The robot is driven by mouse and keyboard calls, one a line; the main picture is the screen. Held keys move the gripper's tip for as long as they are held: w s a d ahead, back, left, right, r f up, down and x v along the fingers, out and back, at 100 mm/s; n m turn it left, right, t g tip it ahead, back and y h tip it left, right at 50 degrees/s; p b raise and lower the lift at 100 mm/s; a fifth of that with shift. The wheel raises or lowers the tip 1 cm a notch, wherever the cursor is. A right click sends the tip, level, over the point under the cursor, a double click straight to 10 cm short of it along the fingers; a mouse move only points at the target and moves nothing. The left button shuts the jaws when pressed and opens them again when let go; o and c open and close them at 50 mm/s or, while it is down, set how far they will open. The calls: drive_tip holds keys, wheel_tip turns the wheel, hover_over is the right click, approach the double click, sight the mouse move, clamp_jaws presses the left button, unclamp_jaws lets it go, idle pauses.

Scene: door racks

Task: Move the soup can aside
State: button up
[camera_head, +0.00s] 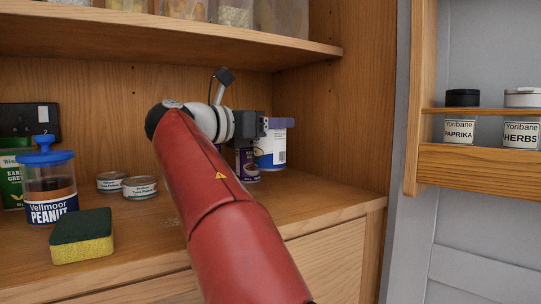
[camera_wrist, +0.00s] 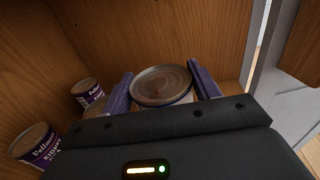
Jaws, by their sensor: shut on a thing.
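The soup can (camera_head: 272,150) has a white label with blue on it, and its wording is too small to read. It stands upright at the back right of the shelf, partly hidden by my gripper (camera_head: 277,123). In the wrist view, the round metal lid of the soup can (camera_wrist: 161,86) sits between the two purple fingers of my gripper (camera_wrist: 163,79), which are shut on it. I cannot tell whether its base touches the shelf.
Purple kidney cans (camera_head: 247,165) (camera_wrist: 40,145) (camera_wrist: 87,91) stand close left of the held can. Two flat tins (camera_head: 140,188) (camera_head: 110,181), a peanut jar (camera_head: 49,190) and a sponge (camera_head: 82,236) are further left. The cabinet's side wall (camera_head: 360,110) bounds the right; some bare shelf (camera_head: 325,200) lies front right.

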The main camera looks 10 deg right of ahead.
sight(270, 147)
wheel_tip(270, 147, down, 5)
drive_tip(key=b, duration=0.2)
drive_tip(key=shift+b, duration=0.3)
drive_tip(key=shift+d+f, duration=0.15)
drive_tip(key=shift+f, duration=0.05)
drive_tip(key=shift+r, duration=0.15)
drive_tip(key=o, duration=1.2)
